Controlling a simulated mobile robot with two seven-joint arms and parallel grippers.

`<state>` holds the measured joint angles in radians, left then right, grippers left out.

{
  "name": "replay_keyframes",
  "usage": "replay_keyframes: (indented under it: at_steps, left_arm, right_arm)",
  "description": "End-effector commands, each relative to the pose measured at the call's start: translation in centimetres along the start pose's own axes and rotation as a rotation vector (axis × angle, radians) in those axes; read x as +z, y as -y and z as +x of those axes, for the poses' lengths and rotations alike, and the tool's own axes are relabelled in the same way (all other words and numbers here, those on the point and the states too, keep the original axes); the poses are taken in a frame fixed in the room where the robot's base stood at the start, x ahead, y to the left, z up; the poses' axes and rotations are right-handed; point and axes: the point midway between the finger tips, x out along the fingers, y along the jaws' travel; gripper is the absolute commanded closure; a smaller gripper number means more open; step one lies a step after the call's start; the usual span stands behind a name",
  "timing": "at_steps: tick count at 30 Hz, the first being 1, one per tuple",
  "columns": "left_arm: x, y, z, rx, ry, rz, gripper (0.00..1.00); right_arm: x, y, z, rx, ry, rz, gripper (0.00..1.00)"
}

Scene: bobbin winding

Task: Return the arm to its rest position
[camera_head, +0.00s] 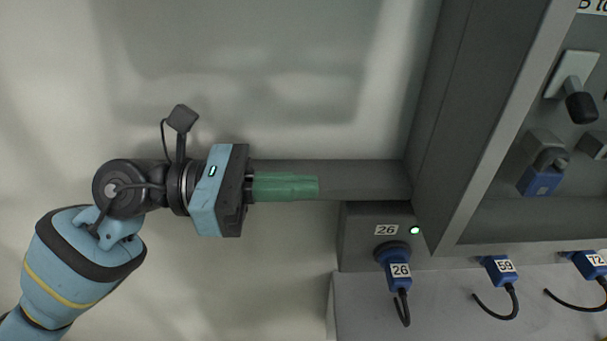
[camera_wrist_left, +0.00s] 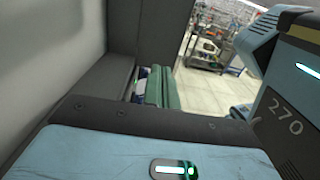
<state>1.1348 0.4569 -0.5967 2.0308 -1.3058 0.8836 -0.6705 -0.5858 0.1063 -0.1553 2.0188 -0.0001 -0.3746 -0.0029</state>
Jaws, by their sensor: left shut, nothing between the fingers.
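My left arm comes in from the left in the head view. Its gripper (camera_head: 312,187) has green fingers that lie together, pointing right, shut with nothing between them. The fingers are in front of a grey horizontal ledge or bar; I cannot tell whether they touch it. In the left wrist view the green fingers (camera_wrist_left: 158,88) show beyond the gripper's dark edge, partly hidden by it. My right gripper is not in view.
A grey frame (camera_head: 480,120) stands right of the gripper. Below it, a box labelled 26 (camera_head: 358,228) with a green light carries a blue plug 26 (camera_head: 398,268). Blue plugs 59 (camera_head: 502,268) and 72 (camera_head: 592,263) are further right. The pale wall at upper left is clear.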

Motion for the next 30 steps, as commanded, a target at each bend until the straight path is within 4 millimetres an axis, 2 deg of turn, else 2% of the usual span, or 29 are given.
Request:
replay_keyframes:
  at_steps: [5, 8, 11, 17, 23, 26, 30]
  left_arm:
    - [0.0, 0.0, 0.0, 0.001, 0.006, -0.010, 1.00]
    - [-0.1, 0.1, 0.0, 0.004, 0.051, -0.074, 1.00]
    - [-0.3, 0.2, -0.3, 0.015, 0.153, -0.218, 1.00]
    - [-1.5, -0.6, -2.2, 0.069, 0.445, -0.641, 1.00]
    - [-5.1, -1.8, -5.4, 0.160, 0.740, -1.074, 1.00]
    - [-7.9, -2.0, -7.4, 0.219, 0.888, -1.289, 1.00]
    - [-13.0, -1.4, -10.2, 0.318, 1.098, -1.582, 1.00]
  right_arm:
    - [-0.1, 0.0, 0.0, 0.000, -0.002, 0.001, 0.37]
    - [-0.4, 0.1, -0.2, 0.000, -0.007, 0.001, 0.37]
    - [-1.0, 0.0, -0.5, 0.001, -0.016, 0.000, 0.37]
    - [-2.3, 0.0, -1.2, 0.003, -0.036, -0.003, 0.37]
    - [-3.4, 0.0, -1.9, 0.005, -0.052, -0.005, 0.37]
    - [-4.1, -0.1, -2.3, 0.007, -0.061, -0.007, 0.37]
    - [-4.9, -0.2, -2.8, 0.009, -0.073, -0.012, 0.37]
